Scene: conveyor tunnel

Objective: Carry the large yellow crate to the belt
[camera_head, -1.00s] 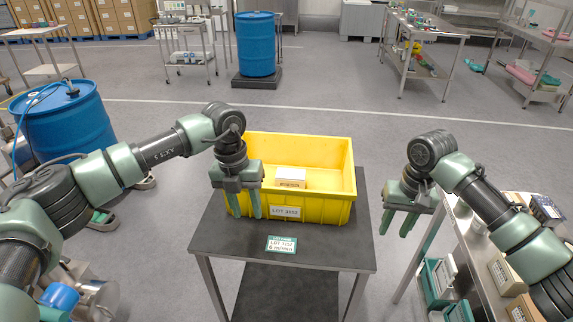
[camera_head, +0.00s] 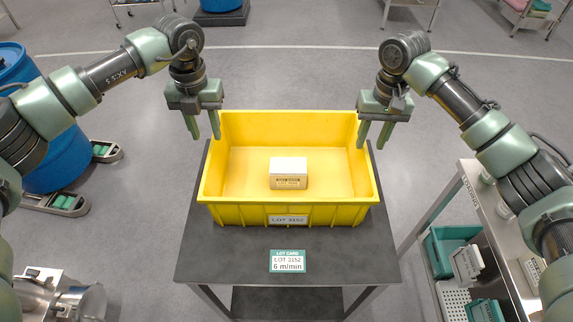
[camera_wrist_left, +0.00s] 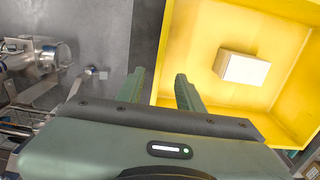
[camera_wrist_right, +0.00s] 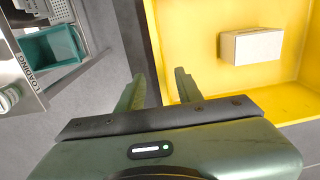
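The large yellow crate (camera_head: 288,214) stands on a dark table (camera_head: 215,255) in the head view, with a small white-and-tan box (camera_head: 288,172) inside it. Its front carries a "LOT 3152" label. My left gripper (camera_head: 205,138) is open and empty, above the crate's left wall near its back corner. My right gripper (camera_head: 374,146) is open and empty, above the right wall. In the left wrist view the fingers (camera_wrist_left: 158,88) straddle the line of the crate wall (camera_wrist_left: 164,60). In the right wrist view the fingers (camera_wrist_right: 160,88) do likewise at the other wall (camera_wrist_right: 150,35).
A lot card (camera_head: 287,261) lies on the table in front of the crate. A steel bench (camera_head: 490,215) with teal bins (camera_head: 452,252) stands at the right. A blue drum (camera_head: 62,160) stands at the left. No belt is identifiable in view.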

